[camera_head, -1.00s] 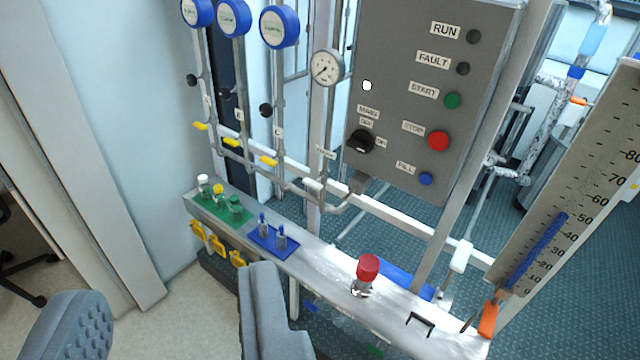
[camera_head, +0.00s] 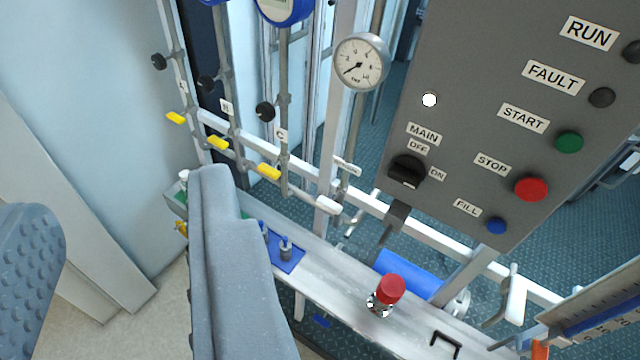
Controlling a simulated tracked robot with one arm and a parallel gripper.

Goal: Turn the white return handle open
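A short white handle (camera_head: 328,205) sits on the pipework below the round gauge, beside a small label too blurred to read. Another white handle (camera_head: 515,298) stands upright on the right, near the scale. I cannot tell from the labels which is the return handle. My gripper (camera_head: 122,195) is open and empty, with one grey finger at the left edge and the other left of centre. The first handle lies to the right of the right finger, apart from it and farther off.
A grey control panel (camera_head: 455,120) with buttons and a black switch fills the upper right. Yellow handles (camera_head: 269,172) line the pipes on the left. A red-capped fitting (camera_head: 389,290) and a black bracket stand on the metal ledge (camera_head: 345,275). The lower left floor is clear.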

